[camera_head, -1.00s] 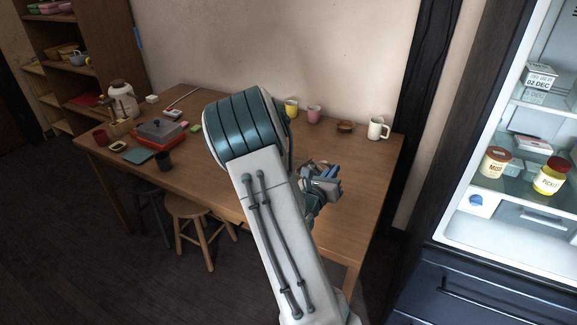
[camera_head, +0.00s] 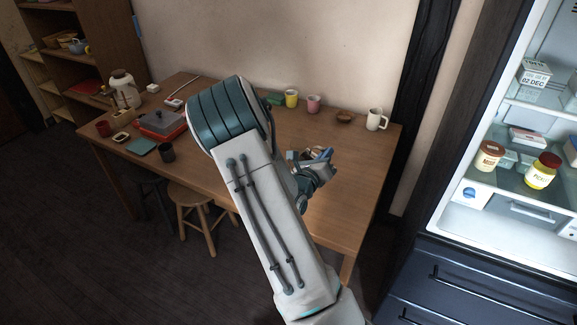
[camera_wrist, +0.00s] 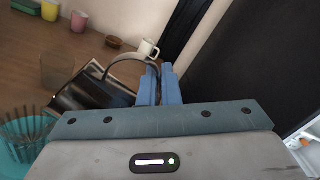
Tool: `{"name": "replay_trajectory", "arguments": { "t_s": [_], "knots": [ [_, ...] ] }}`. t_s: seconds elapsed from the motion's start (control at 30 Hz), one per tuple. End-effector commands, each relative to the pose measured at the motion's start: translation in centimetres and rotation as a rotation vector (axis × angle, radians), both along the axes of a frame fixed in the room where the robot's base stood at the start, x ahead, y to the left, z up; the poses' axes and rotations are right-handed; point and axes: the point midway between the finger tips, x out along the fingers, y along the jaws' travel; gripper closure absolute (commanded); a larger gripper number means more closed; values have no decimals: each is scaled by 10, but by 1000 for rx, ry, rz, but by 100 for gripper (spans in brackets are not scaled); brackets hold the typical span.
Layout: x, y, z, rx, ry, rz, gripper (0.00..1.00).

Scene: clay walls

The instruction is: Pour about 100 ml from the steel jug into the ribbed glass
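The steel jug (camera_wrist: 92,92) shows in the wrist view as a dark, shiny body with a curved handle, left of my fingers. My gripper (camera_wrist: 160,84) has its blue fingers close together at the handle's end and looks shut on it. The jug seems held over the table; whether it is tilted is hard to tell. A see-through glass (camera_wrist: 57,66) stands on the table just beyond and left of the jug; its ribs are too faint to make out. In the head view my gripper (camera_head: 318,160) is over the table's right part, and my arm hides the glass.
A teal container with thin upright prongs (camera_wrist: 18,142) is close at lower left in the wrist view. Yellow (camera_head: 291,98), pink (camera_head: 313,104) and white (camera_head: 376,119) mugs and a brown bowl (camera_head: 344,117) line the wall. An open fridge (camera_head: 520,190) stands right.

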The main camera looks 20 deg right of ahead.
Motion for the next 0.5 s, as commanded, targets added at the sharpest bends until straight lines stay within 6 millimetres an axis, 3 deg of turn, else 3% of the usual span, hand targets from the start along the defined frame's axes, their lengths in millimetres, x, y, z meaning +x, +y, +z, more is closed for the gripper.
{"name": "replay_trajectory", "arguments": {
  "t_s": [0.5],
  "knots": [
    [6,4,10,-52,74,0,100]
  ]
}}
